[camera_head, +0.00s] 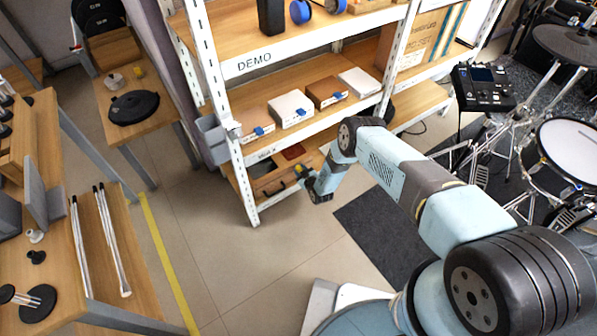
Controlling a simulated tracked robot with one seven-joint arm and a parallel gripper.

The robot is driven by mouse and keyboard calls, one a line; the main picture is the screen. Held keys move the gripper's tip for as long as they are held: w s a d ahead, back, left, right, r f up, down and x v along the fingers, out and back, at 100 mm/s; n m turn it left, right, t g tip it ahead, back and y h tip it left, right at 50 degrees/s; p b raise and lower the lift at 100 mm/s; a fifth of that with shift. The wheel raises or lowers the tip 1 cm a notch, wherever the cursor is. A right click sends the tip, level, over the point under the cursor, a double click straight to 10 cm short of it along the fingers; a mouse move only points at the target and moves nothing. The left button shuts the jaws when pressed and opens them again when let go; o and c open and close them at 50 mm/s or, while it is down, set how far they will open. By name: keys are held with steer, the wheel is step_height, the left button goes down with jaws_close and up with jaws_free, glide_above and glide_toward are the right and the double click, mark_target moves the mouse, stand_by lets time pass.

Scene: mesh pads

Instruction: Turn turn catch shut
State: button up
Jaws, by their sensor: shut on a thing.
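My gripper (303,171) is at the front of the lower shelf, at the right end of a wooden box (272,183). It is shut on a small blue part there, which looks like the turn catch; the fingers and my wrist hide most of it, so its angle cannot be told. Above, on the middle shelf, a brown box (256,117), a white box (290,106), a second brown box (326,91) and a second white box (360,82) stand in a row, each with a blue catch on its front.
The white shelf frame's front upright (238,165) stands left of my gripper. A drum kit (570,150) and its black module (484,88) are at the right. Wooden benches (150,270) stand at the left. The tiled floor (235,265) before the shelf is clear.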

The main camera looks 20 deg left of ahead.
steer(key=m+g+y, duration=0.1)
steer(key=m, duration=0.1)
steer(key=m+g+y, duration=0.1)
steer(key=m, duration=0.1)
steer(key=d+m+g+y, duration=0.1)
steer(key=m, duration=0.2)
steer(key=shift+w+d+f+g, duration=0.1)
steer(key=shift+w+f+g, duration=0.15)
steer(key=shift+g, duration=0.05)
steer(key=shift+w, duration=0.1)
stand_by(0.6)
steer(key=o, duration=1)
steer(key=shift+y, duration=0.3)
steer(key=shift+o, duration=0.2)
steer(key=shift+r, duration=0.1)
